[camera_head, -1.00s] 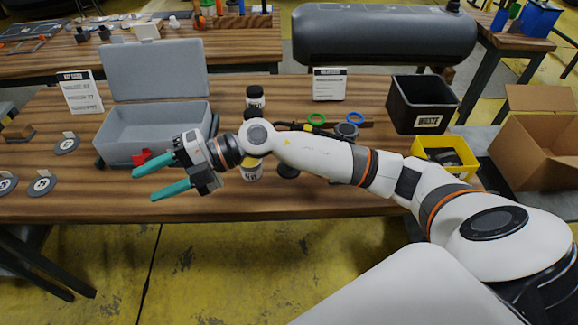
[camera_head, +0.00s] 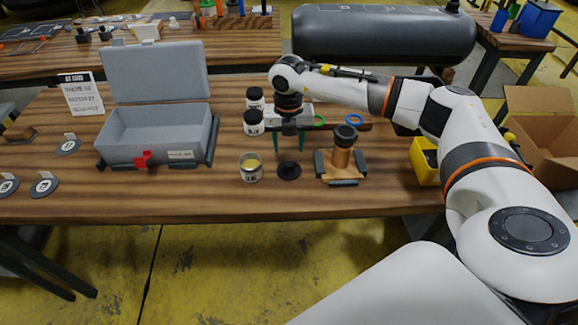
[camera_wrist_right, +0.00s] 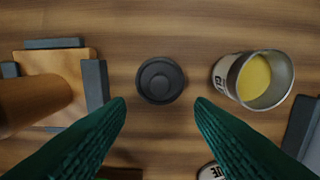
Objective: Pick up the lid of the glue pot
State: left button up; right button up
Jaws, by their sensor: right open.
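The glue pot (camera_head: 251,168) stands open on the wooden table, with yellow glue inside; it also shows at the right of the right wrist view (camera_wrist_right: 257,80). Its lid appears to be the round black disc (camera_head: 289,170) lying flat on the table just right of the pot. In the right wrist view the lid (camera_wrist_right: 160,80) is centred, ahead of the fingertips. My right gripper (camera_head: 289,143) points down above the table, behind the lid in the head view. Its green fingers are apart and empty, also in the right wrist view (camera_wrist_right: 160,108). My left gripper is not seen.
A wooden stand with dark pads (camera_head: 342,160) is close right of the lid. Two black-capped jars (camera_head: 254,122) are behind the pot. An open grey toolbox (camera_head: 155,130) is at left, a yellow bin (camera_head: 424,165) at right. The front table strip is clear.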

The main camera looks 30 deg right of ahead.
aim_at(289, 164)
jog(key=shift+s+a+f+p, duration=0.1)
jog(key=shift+s+f+p, duration=0.1)
jog(key=shift+f, duration=0.75)
jog(key=shift+s+a+f+p, duration=0.1)
jog(key=shift+f+p, duration=0.15)
jog(key=shift+f, duration=0.75)
jog(key=shift+s+f+p, duration=0.1)
jog(key=shift+f+p, duration=0.1)
jog(key=shift+f, duration=0.75)
jog(key=c, duration=1.1)
